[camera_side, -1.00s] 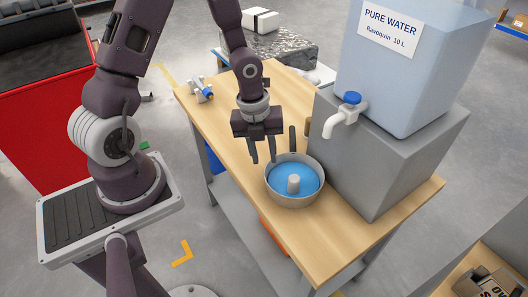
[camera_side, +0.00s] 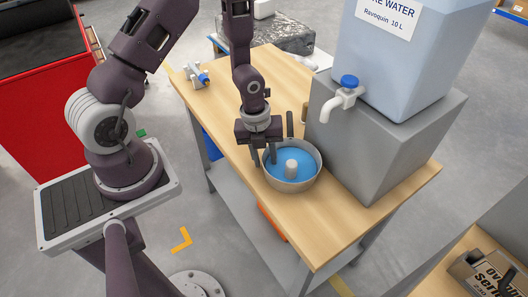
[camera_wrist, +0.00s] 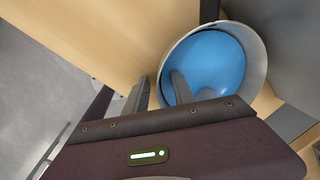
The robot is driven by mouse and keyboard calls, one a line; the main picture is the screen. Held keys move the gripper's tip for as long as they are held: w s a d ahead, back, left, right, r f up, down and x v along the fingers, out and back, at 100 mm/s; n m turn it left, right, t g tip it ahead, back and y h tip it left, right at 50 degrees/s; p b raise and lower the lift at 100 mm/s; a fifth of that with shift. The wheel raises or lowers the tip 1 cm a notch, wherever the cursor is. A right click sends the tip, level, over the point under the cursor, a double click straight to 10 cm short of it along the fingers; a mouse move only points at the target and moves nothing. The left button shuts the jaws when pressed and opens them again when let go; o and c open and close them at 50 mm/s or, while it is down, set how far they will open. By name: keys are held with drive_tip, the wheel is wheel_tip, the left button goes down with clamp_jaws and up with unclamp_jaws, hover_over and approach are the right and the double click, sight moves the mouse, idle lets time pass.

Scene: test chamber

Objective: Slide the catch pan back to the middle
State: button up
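The catch pan (camera_side: 293,186) is a round grey pan with blue inside and a pale upright cylinder (camera_side: 291,169) in it. It stands on the wooden table, left of and below the water tank's white tap (camera_side: 338,106). A dark bar (camera_side: 290,124) rises at its far side. My gripper (camera_side: 264,160) is low at the pan's left rim, fingers pointing down. In the wrist view my gripper (camera_wrist: 160,88) is open, one finger over the blue inside and the other outside the rim (camera_wrist: 165,85). Whether either finger touches the wall cannot be told.
The blue water tank (camera_side: 405,60) stands on a grey block (camera_side: 385,140) close to the pan's right. A small blue-and-white fitting (camera_side: 198,77) lies at the table's far left. The wooden table (camera_side: 315,220) is bare in front of the pan.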

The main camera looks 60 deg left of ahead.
drive_tip(key=shift+c, duration=0.4)
clamp_jaws()
idle(0.9)
